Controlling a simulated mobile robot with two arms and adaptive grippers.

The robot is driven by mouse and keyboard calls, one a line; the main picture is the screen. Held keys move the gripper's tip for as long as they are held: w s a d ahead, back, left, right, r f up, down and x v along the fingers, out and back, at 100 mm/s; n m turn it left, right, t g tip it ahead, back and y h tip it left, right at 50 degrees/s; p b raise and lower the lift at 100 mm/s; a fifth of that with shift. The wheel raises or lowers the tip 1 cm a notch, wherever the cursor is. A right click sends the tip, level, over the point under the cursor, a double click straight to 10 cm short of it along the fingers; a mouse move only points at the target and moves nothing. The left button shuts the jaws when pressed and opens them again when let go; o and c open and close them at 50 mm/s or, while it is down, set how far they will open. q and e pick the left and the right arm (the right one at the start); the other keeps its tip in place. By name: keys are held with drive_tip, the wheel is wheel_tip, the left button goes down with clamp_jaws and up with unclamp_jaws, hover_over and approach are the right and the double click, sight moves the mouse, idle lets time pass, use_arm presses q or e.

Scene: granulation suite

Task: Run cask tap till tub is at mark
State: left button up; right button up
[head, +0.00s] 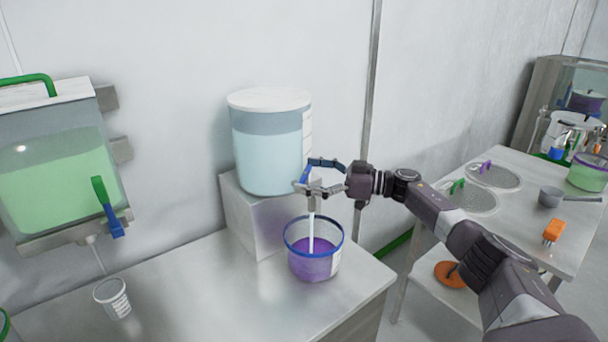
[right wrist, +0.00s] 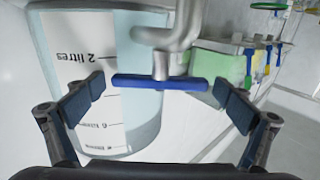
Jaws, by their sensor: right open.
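The cask (head: 268,150) is a clear drum of pale blue liquid with a white lid, standing on a steel block. Its label shows upside down in the right wrist view (right wrist: 95,85). The tap's blue handle (right wrist: 160,82) lies crosswise between my right fingers, apart from both pads. My right gripper (head: 322,176) is open at the tap. A pale stream (head: 311,232) falls from the tap into the tub (head: 300,255). The tub has a blue rim, purple contents and a pale strip on its right side; its mark cannot be read. My left gripper is not in view.
A tank of green liquid (head: 50,180) hangs at the left, with a small graduated cup (head: 112,297) below its tap. The steel bench (head: 210,295) is clear between cup and tub. A second table (head: 520,205) at the right holds a pan and an orange object.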

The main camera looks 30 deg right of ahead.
drive_tip(key=v, duration=1.1)
drive_tip(key=shift+s+d, duration=0.2)
drive_tip(key=shift+d, duration=0.1)
idle(4.4)
